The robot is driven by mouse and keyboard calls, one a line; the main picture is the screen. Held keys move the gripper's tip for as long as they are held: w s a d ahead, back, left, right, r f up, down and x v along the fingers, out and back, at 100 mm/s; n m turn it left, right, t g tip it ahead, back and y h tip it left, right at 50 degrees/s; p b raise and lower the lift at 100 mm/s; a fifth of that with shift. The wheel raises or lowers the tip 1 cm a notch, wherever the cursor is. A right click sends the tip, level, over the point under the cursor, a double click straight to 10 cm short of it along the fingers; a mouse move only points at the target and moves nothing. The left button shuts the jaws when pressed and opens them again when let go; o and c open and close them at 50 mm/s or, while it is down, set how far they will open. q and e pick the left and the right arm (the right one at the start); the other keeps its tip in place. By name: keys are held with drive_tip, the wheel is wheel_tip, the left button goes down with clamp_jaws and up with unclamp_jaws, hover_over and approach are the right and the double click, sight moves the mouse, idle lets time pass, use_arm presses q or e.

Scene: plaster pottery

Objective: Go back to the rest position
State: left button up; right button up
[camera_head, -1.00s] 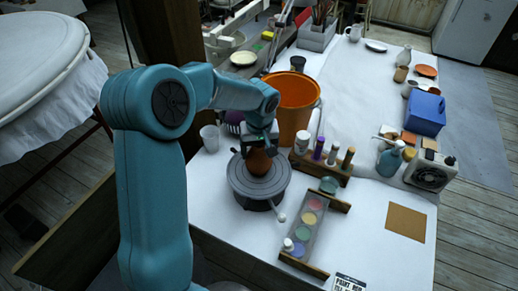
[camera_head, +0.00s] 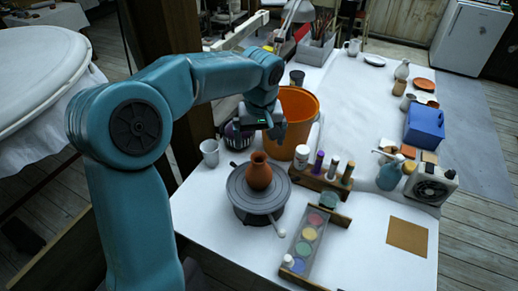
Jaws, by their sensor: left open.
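A brown clay vase (camera_head: 258,172) stands upright on the round grey turntable (camera_head: 243,197) on the white table. My left arm comes in from the left, and my left gripper (camera_head: 268,130) is above and behind the vase, apart from it, in front of the orange bucket. The left gripper is open and holds nothing that I can see. My right gripper is not in view.
An orange bucket (camera_head: 298,122) stands close behind the left gripper. A white cup (camera_head: 210,152) is left of the turntable. A paint palette (camera_head: 306,240) and a wooden rack of bottles (camera_head: 318,180) are to its right. A blue box (camera_head: 424,125) sits farther right.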

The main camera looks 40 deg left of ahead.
use_arm(q)
drive_tip(key=shift+d+r, duration=0.1)
drive_tip(key=shift+r, duration=0.3)
drive_tip(key=shift+r, duration=0.1)
